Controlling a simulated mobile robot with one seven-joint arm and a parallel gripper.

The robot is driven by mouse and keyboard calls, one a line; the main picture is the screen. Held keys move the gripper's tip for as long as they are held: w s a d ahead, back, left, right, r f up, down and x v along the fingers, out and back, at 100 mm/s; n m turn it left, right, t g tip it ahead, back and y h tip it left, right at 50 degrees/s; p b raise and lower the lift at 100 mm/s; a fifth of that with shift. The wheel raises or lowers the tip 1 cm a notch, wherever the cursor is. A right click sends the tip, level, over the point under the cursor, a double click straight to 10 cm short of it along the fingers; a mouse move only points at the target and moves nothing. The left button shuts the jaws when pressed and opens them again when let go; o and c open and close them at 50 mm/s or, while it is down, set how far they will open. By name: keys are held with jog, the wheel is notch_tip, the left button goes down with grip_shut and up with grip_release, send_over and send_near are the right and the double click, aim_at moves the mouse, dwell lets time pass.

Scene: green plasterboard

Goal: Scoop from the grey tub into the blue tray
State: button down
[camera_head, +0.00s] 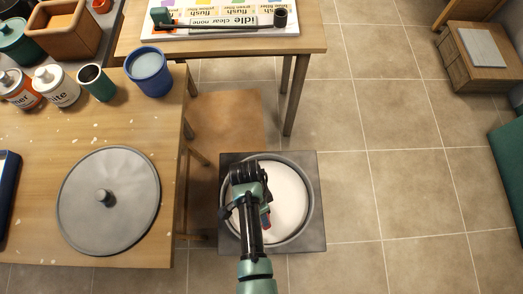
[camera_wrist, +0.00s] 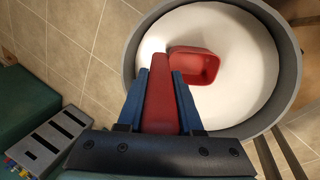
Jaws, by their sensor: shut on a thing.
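My gripper (camera_wrist: 160,76) is shut on the handle of a red scoop (camera_wrist: 195,67); the blue fingers grip it from both sides. The scoop's red bowl looks empty in the wrist view and is over the white contents (camera_wrist: 225,28) of the grey tub (camera_wrist: 291,75). I cannot tell whether it touches them. In the head view the tub (camera_head: 309,212) stands on a dark square base, and my arm covers its left part and most of the scoop. A blue tray (camera_head: 13,180) is cut off at the left edge, on the wooden table.
The wooden table (camera_head: 40,130) left of the tub carries a round grey lid (camera_head: 130,215), a blue cup (camera_head: 149,80), a green cup (camera_head: 96,84) and jars. A second table (camera_head: 300,35) stands behind. Tiled floor right of the tub is clear.

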jog(key=shift+f, duration=0.45)
notch_tip(320, 180, up, 13)
jog(key=t+y+p, duration=0.1)
jog(key=t+p, duration=0.2)
jog(key=p, duration=1.1)
jog(key=shift+y, duration=0.3)
jog(key=c, duration=1.1)
grip_release()
jog(key=shift+c, duration=0.2)
grip_shut()
